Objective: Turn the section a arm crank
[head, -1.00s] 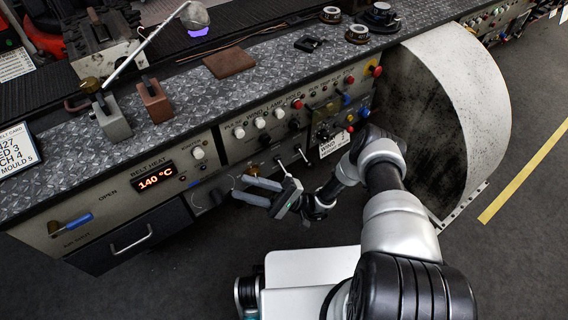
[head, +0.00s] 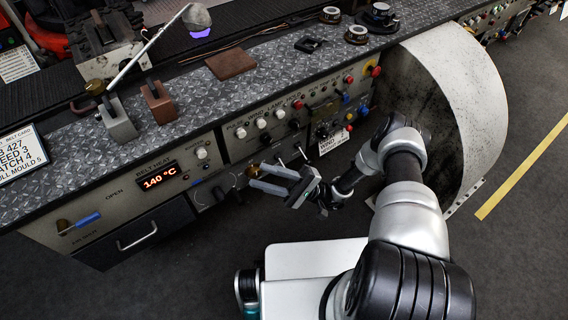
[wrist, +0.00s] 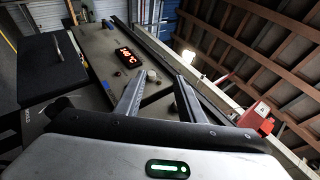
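I cannot pick out a section A label, so which control is the arm crank is unclear. A brass-coloured knob (head: 252,172) on the lower front panel, beside a dark round part, may be its handle. My gripper (head: 256,175) is at this knob in the head view, its two grey fingers spread and pointing left along the panel. I cannot tell whether they touch the knob. In the wrist view my gripper (wrist: 158,82) is open, with nothing seen held between the fingers. The crank cannot be made out in that view.
The panel carries a belt heat display (head: 160,178), a white knob (head: 201,153) and small levers (head: 280,161). A drawer (head: 128,240) and blue handle (head: 80,222) are at lower left. A large curved guard (head: 470,100) stands at right.

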